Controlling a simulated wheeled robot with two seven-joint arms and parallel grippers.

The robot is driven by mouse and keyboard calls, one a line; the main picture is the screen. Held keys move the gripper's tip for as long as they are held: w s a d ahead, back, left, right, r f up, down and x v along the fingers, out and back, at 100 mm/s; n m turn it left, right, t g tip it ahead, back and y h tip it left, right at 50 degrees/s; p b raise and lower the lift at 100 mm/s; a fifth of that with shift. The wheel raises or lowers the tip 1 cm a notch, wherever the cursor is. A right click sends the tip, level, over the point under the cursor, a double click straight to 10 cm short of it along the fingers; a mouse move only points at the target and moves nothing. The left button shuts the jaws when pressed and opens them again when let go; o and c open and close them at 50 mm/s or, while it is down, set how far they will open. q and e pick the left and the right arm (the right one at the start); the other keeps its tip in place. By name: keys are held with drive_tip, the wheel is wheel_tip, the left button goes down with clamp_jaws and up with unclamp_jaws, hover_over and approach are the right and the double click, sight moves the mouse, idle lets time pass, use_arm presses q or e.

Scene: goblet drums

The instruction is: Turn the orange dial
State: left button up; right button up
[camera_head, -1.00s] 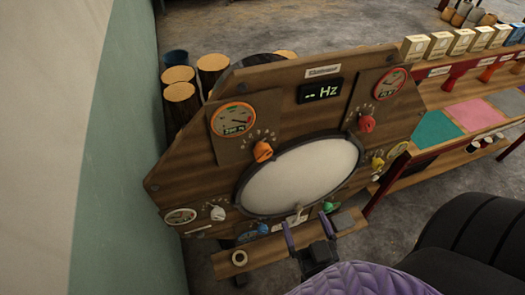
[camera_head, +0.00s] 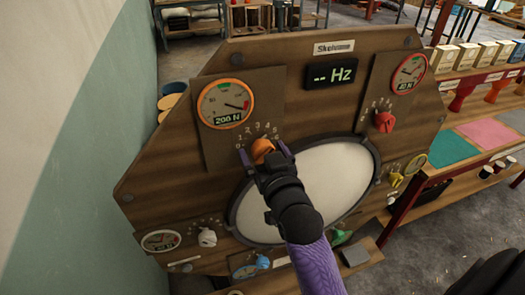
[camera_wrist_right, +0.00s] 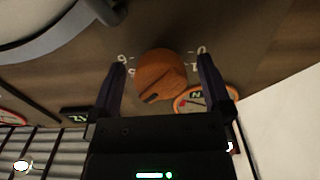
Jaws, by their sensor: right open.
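Numbers are printed in an arc above the dial. My right gripper (camera_head: 266,154) is at the dial, its fingers open on either side of it. In the right wrist view the dial (camera_wrist_right: 162,78) lies between the two purple fingers (camera_wrist_right: 162,80), with a gap visible on each side. My arm hides the area below the dial. My left gripper is not in view.
The board also carries a red dial (camera_head: 383,121), a white dial (camera_head: 207,237), a blue dial (camera_head: 262,262), a green dial (camera_head: 341,237) and a yellow dial (camera_head: 396,179). A large pale oval drumhead (camera_head: 325,190) is right of my gripper. A shelf with boxes (camera_head: 466,55) stands at the right.

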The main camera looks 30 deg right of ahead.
drive_tip(key=shift+w+d, duration=0.1)
drive_tip(key=shift+w, duration=0.35)
drive_tip(key=c, duration=1.2)
drive_tip(key=shift+c, duration=0.3)
drive_tip(key=shift+r+n+p, duration=0.15)
drive_tip(key=shift+n+p, duration=0.85)
drive_tip(key=shift+n, duration=0.1)
drive_tip(key=n+p, duration=0.1)
drive_tip(key=n, duration=0.1)
drive_tip(key=shift+n+p, duration=0.3)
drive_tip(key=shift+p, duration=0.1)
drive_tip(key=shift+n+p, duration=0.45)
drive_tip(key=shift+n, duration=0.55)
drive_tip(key=n+p, duration=0.1)
drive_tip(key=n, duration=0.3)
drive_tip(key=shift+d, duration=0.1)
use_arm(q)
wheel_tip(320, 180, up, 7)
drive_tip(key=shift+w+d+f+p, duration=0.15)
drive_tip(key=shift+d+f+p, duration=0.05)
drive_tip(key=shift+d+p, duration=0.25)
use_arm(e)
drive_tip(key=shift+n, duration=2.1)
